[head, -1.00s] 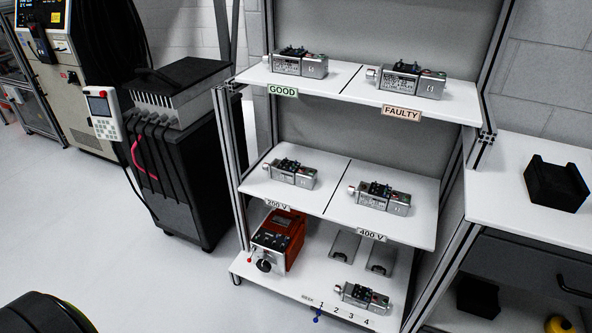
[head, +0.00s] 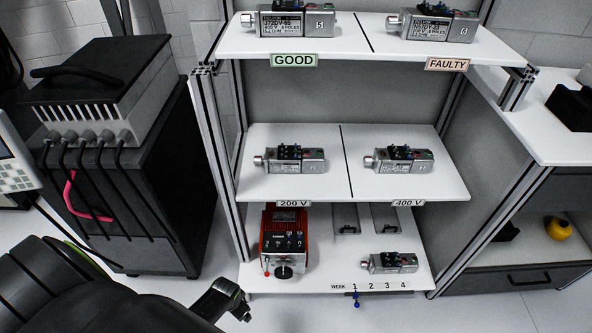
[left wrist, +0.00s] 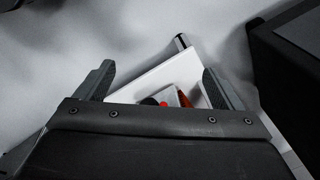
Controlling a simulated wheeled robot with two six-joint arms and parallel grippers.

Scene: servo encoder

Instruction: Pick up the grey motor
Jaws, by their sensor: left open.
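Several grey motors with dark connector tops lie on the rack. On the top shelf, one is over the GOOD label (head: 293,22) and one over FAULTY (head: 438,26). On the middle shelf, one is on the 200 V side (head: 290,159) and one on the 400 V side (head: 399,159). One lies on the bottom shelf (head: 390,262), behind the week numbers. My left arm comes in at the lower left of the head view, left of and in front of the rack. My left gripper (left wrist: 157,84) is open and empty in the left wrist view. My right gripper is not in view.
A red-orange tester (head: 284,241) stands on the bottom shelf's left, beside empty dark cradles. A black cabinet (head: 125,190) with cables stands left of the rack. A side bench (head: 525,130) with a black block (head: 574,106) stands right. Rack posts bound the shelves.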

